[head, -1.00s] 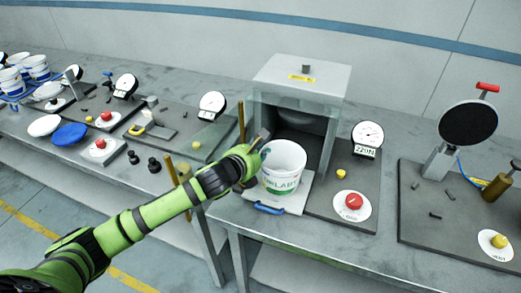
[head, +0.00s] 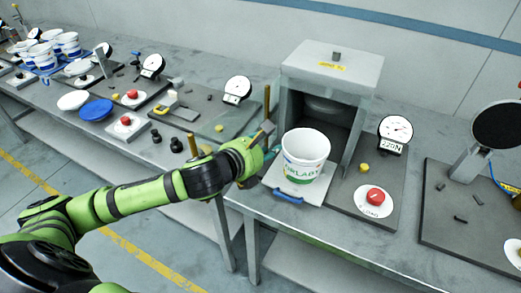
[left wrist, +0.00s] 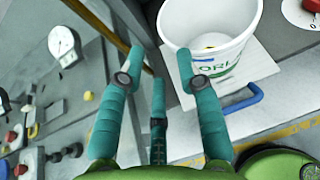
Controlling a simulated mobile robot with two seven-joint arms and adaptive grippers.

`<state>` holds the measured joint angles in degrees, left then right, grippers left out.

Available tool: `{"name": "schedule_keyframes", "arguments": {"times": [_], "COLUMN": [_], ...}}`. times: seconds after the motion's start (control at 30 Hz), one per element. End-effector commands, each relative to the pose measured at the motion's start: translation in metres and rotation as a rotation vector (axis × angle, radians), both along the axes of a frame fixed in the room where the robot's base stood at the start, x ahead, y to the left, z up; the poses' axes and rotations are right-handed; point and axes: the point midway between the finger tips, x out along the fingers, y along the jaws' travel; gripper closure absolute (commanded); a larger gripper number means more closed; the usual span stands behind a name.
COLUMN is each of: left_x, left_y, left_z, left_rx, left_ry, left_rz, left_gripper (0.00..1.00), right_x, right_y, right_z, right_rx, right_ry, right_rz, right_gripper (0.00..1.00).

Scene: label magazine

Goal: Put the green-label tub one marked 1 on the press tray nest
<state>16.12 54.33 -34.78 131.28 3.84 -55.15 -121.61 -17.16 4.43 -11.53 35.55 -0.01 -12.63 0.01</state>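A white tub with green lettering (head: 305,158) stands upright on the pale press tray (head: 284,180) in front of the press opening. I cannot read a number on it. The tub also shows in the left wrist view (left wrist: 235,55), open at the top, with a small yellow spot inside. My left gripper (head: 272,150) is at the tub's left side in the head view. In the left wrist view its teal fingers (left wrist: 160,60) are spread apart, and the right finger overlaps the tub's left wall. Whether it touches is unclear. My right gripper is not in view.
The grey press housing (head: 331,62) stands behind the tub. A blue handle (head: 288,197) is on the tray's front edge. A red button (head: 375,196) and a force gauge (head: 395,130) are to the right. Several other tubs (head: 40,55) stand far left.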

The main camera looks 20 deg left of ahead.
Motion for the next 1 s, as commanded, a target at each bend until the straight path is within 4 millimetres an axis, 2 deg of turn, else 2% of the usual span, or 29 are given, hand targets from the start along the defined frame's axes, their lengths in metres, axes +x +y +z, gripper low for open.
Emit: {"name": "schedule_keyframes", "arguments": {"times": [0.1,0.3,1.0], "left_x": [-0.015,-0.025,-0.024], "left_y": [0.003,0.005,0.004], "left_z": [0.005,0.01,0.011], "left_rx": [0.001,0.0,-0.001], "left_ry": [0.0,0.002,0.0], "left_rz": [0.001,0.001,0.001], "left_gripper": [0.65,0.65,0.65], "right_x": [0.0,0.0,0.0], "right_y": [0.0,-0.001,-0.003], "right_z": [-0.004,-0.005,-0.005], "right_rx": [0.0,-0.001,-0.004], "right_ry": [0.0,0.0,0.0], "right_rz": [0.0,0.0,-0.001], "right_gripper": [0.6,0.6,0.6]}}
